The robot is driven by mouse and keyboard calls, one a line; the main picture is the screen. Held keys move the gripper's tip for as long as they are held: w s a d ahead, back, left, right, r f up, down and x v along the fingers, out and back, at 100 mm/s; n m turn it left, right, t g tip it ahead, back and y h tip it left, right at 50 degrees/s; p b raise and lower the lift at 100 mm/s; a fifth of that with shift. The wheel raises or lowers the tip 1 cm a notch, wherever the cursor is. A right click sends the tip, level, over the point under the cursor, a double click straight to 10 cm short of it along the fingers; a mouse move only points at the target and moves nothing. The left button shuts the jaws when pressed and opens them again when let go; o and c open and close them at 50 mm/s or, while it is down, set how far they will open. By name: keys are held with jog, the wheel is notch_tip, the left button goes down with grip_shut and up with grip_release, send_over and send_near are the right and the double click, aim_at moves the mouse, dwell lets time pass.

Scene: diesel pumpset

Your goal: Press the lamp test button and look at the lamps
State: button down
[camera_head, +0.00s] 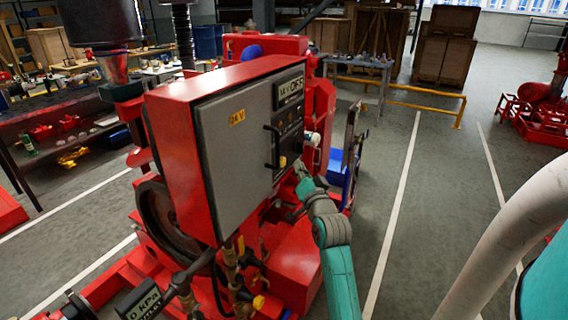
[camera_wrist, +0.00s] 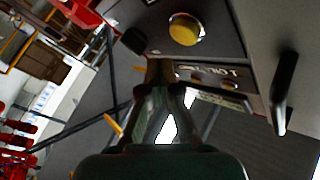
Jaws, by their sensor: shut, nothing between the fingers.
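The red control cabinet (camera_head: 170,150) has a grey door (camera_head: 235,150) with a narrow dark panel (camera_head: 290,125) along its right side. A round yellow button (camera_head: 283,162) sits low on that panel. In the wrist view the yellow button (camera_wrist: 184,30) is large, in a pale ring, just beyond my fingertips and to their upper right. My gripper (camera_head: 300,166) is close to the panel's lower right edge; in the wrist view my gripper (camera_wrist: 163,75) is shut and empty. I cannot tell whether it touches the panel. I cannot make out which lamps are lit.
A black door handle (camera_head: 272,147) stands out left of the panel; it also shows in the wrist view (camera_wrist: 284,92). A black knob (camera_wrist: 133,40) is near the yellow button. Pipes and valves (camera_head: 235,270) crowd below the cabinet. Open floor (camera_head: 430,190) lies to the right.

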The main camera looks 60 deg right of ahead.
jog(key=s, duration=0.3)
jog(key=shift+s+d, duration=0.1)
jog(key=shift+s, duration=0.1)
dwell(0.8)
jog(key=s+a+f+n+y, duration=0.2)
jog(key=a+f, duration=0.4)
jog(key=a, duration=0.3)
jog(key=s+a+f+n+t+y, duration=0.1)
jog(key=s+a+f+n+y, duration=0.1)
jog(key=a+f, duration=0.6)
jog(key=s+a+f+n+y, duration=0.2)
jog(key=a+f, duration=0.3)
jog(key=a, duration=0.6)
jog(key=s+a+n+y, duration=0.3)
jog(key=s+a, duration=0.5)
jog(key=s, duration=0.3)
jog(key=s+a+n+g+y, duration=0.1)
jog(key=s+a+n+y, duration=0.2)
jog(key=s+a+n, duration=0.3)
jog(key=s+a, duration=0.2)
jog(key=s, duration=0.3)
jog(key=shift+s+a+n+y, duration=0.2)
jog(key=shift+n+y, duration=0.1)
jog(key=shift+y, duration=0.1)
jog(key=c, duration=1.9)
grip_release()
jog(key=shift+f, duration=0.1)
